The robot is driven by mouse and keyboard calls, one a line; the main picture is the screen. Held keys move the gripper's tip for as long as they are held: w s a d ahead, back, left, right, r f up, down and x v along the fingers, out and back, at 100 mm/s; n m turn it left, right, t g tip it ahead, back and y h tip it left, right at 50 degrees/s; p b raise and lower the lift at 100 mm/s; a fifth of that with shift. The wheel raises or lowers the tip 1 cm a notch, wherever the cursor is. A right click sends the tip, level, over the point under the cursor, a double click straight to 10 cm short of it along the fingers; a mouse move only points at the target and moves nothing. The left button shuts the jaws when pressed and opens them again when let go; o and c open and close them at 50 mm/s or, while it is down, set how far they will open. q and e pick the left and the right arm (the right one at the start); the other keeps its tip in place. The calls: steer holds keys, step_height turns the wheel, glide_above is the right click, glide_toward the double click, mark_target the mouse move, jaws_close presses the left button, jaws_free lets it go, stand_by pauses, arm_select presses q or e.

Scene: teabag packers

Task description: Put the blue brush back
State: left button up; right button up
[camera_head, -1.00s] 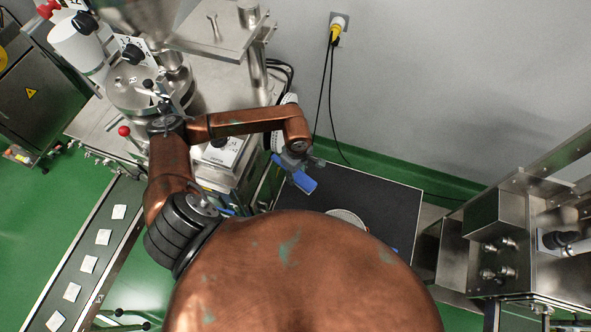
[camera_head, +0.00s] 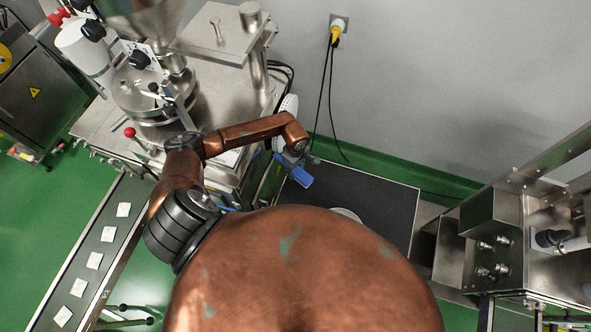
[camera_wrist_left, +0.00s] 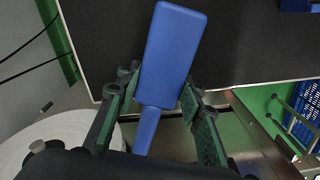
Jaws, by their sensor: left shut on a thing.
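My right gripper is in neither view.
A white round thing (camera_head: 346,214) on the table is mostly hidden by my body. A steel machine (camera_head: 200,75) stands left, with a conveyor (camera_head: 85,285) carrying white bags. Another steel machine (camera_head: 495,225) stands right. The wrist view shows a blue crate (camera_wrist_left: 303,108) below the table.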

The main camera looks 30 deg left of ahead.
mark_target(296, 170)
arm_select(q)
steer(key=shift+f, duration=0.15)
steer(key=o, duration=1.3)
steer(key=shift+r, duration=0.3)
step_height(296, 170, up, 12)
steer(key=b, duration=0.3)
steer(key=shift+f, duration=0.1)
